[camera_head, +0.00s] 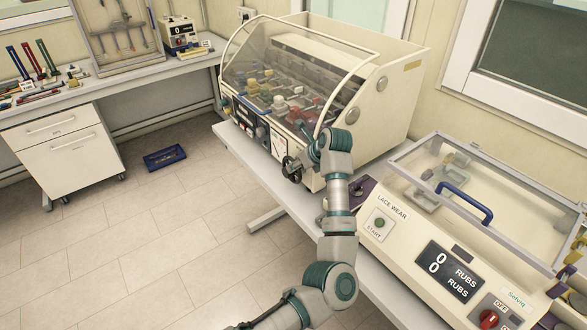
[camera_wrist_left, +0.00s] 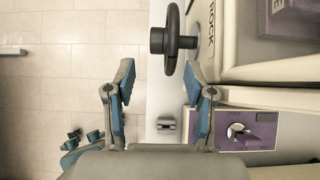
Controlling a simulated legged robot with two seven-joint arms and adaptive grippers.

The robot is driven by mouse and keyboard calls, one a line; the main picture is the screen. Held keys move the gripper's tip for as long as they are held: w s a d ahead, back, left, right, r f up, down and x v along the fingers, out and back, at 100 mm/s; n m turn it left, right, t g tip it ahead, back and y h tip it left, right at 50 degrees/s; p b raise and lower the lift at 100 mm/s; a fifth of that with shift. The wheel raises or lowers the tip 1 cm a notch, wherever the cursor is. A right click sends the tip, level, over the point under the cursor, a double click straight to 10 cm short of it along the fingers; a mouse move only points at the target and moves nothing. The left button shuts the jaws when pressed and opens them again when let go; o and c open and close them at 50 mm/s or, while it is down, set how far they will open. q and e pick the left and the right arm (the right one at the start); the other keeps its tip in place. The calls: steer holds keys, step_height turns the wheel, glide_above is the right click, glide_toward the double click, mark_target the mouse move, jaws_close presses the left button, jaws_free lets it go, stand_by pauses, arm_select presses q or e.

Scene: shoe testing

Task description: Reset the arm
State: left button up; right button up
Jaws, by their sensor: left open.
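My left arm rises from the bottom of the head view to the glass-hooded machine (camera_head: 395,95). Its gripper (camera_head: 308,143) is at that machine's front right corner, beside a black handwheel (camera_head: 291,168); the fingers are small there. In the left wrist view my left gripper (camera_wrist_left: 158,68) is open, with its two blue-padded fingers spread wide and nothing between them. The black handwheel (camera_wrist_left: 173,40) is seen edge-on just beyond the fingertips, closer to the right finger. I cannot tell whether that finger touches it. My right gripper is in neither view.
A cream lace-wear tester (camera_head: 415,235) with a clear lid and blue handle (camera_head: 464,203) stands at the right. A purple fixture (camera_wrist_left: 250,130) lies right of the fingers. A blue tray (camera_head: 165,157) is on the floor. Open floor lies left of the arm.

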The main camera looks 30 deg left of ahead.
arm_select(q)
steer(key=shift+v, duration=0.8)
steer(key=shift+a, duration=0.1)
